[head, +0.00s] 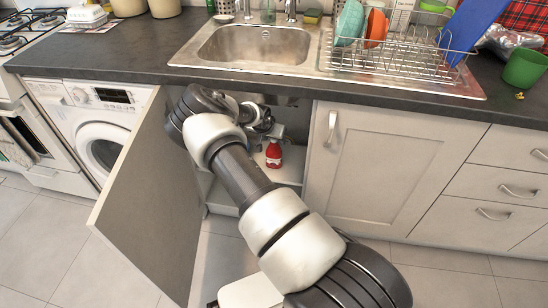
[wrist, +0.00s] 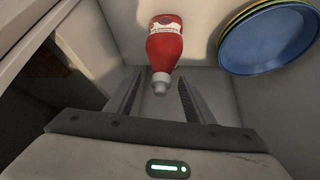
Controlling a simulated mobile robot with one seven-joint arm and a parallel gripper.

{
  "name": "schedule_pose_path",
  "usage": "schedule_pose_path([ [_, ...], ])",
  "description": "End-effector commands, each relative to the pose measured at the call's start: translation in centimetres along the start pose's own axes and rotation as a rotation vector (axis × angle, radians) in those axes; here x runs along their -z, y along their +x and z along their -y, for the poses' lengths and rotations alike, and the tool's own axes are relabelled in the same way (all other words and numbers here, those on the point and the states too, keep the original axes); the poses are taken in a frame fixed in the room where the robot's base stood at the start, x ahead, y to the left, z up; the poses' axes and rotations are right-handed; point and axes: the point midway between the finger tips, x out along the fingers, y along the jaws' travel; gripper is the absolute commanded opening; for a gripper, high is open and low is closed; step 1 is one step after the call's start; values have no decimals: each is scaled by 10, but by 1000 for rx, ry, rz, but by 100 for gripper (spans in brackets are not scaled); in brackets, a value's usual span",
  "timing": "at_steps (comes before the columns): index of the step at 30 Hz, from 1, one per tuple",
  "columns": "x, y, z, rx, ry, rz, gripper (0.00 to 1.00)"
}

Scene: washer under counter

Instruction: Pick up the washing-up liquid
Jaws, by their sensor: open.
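A red bottle with a white label and a pale cap stands inside the open cupboard under the sink in the head view (head: 273,156). It is the likely washing-up liquid, but I cannot read the label. In the wrist view, the same bottle (wrist: 165,45) has its cap pointing towards my gripper (wrist: 160,77). My gripper is open, with one finger on each side of the cap in that picture. I see no contact, and the depth between the fingers and the bottle is hard to judge. In the head view, my arm hides part of the cupboard.
The open cupboard door (head: 150,205) stands left of my arm. A closed door (head: 365,165) is to the right. The counter (head: 115,58) and sink (head: 255,45) are above. Inside, nested blue, green and yellow dishes (wrist: 265,42) sit right of the bottle in the wrist view.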

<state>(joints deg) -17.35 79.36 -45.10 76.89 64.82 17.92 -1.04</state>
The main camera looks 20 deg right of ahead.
Motion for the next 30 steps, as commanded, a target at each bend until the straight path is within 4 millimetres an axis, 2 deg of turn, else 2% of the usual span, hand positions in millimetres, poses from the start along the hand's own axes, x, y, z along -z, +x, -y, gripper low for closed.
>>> schedule_pose_path([
  [3, -2, 14, 0, 1, -2, 1, 48],
  [11, 0, 15, 1, 2, -1, 1, 48],
  [20, -1, 15, 1, 2, -1, 2, 0],
  [30, -1, 15, 1, 2, 0, 3, 0],
])
